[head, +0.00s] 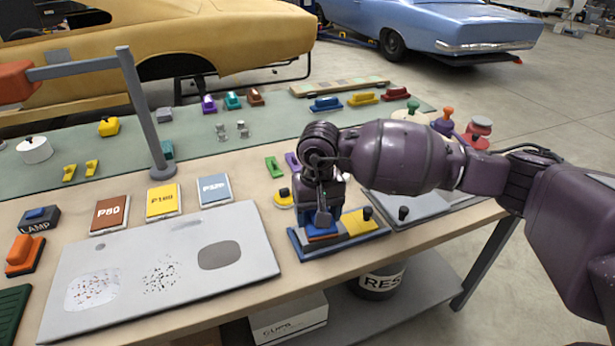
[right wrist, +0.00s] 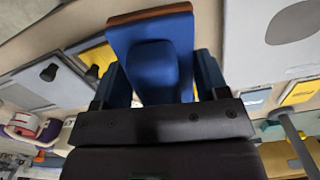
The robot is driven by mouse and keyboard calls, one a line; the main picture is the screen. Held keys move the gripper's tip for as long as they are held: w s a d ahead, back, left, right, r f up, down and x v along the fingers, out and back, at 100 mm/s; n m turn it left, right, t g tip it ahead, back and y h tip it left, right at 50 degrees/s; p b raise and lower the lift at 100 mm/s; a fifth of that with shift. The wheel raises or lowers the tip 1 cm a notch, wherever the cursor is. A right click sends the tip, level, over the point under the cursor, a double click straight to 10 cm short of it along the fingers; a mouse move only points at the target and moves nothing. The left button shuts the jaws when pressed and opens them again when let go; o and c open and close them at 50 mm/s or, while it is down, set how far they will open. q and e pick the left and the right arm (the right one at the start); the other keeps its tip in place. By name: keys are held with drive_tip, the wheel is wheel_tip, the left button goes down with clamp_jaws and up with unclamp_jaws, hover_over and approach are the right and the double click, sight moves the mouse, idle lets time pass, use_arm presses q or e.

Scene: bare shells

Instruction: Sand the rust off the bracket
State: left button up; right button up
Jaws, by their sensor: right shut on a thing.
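A flat grey metal plate (head: 235,225), likely the bracket, lies at the front left of the bench. My left gripper is not in view.
Brown P80 (head: 110,214), yellow (head: 163,201) and blue-grey (head: 214,190) sheets lie behind the plate. A yellow pad (head: 360,222) sits in the tray's right part. A grey lamp post (head: 145,115) rises behind the sheets. An orange block (head: 24,252) stands left of the plate.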

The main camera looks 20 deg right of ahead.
drive_tip(key=shift+m, duration=0.5)
drive_tip(key=w+r+p, duration=0.1)
drive_tip(key=w+a+r+p, duration=0.1)
drive_tip(key=w+r+p, duration=0.1)
drive_tip(key=shift+w+a+r+p, duration=0.25)
drive_tip(key=shift+r+p, duration=0.1)
drive_tip(key=shift+p, duration=0.05)
drive_tip(key=shift+w+a+p, duration=0.3)
drive_tip(key=shift+w+p, duration=0.2)
drive_tip(key=shift+p, duration=0.15)
drive_tip(key=shift+f+b, duration=0.9)
drive_tip(key=shift+f, duration=1.7)
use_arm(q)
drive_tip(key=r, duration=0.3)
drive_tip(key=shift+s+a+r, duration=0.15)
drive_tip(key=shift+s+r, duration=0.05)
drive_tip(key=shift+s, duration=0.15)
